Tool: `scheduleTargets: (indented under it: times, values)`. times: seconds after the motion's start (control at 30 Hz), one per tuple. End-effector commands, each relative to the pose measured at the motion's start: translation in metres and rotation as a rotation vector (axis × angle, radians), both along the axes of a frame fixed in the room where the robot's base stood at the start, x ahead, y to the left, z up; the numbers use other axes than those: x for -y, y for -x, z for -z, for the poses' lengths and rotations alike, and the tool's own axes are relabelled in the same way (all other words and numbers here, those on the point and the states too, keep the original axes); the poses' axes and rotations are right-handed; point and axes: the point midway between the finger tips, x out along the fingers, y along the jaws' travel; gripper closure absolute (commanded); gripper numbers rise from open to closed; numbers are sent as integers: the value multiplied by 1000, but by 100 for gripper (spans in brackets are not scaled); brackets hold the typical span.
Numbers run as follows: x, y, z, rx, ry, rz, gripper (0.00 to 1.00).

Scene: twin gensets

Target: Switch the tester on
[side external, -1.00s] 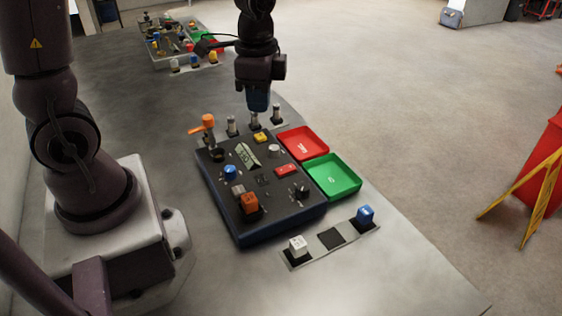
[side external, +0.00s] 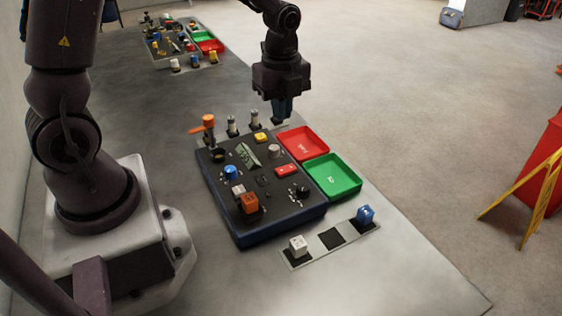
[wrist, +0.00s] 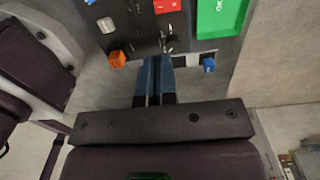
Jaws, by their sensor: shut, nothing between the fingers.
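The tester (side external: 238,228) is a dark panel in a blue housing on the grey table. It carries a small display (side external: 249,155), a blue knob (side external: 230,172), an orange block (side external: 250,203), a red part (side external: 286,170), a yellow part (side external: 260,138) and a black knob with a lever (side external: 299,192). I cannot tell which control is its power switch or read the display. My gripper (side external: 282,110) hangs above the far right corner of the tester, by the posts, apart from the panel. In the wrist view my gripper (wrist: 153,62) shows its blue fingers shut and empty.
A red tray (side external: 303,142) and a green tray (side external: 332,178) stand right of the tester. Metal posts (side external: 232,126) and an orange-handled lever (side external: 207,122) rise at its back. A strip in front holds a white cube (side external: 298,246) and a blue cube (side external: 365,214).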

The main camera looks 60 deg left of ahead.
Motion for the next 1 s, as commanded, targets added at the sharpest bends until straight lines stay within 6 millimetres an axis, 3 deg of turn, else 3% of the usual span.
scheduleTargets:
  times: [0.17,0.7,0.87,1.0]
  values:
    - [0,1,17,-6,1,-1,100]
    - [0,2,122,-6,0,1,100]
    - [0,1,136,-3,0,-1,100]
    - [0,0,134,0,0,-1,100]
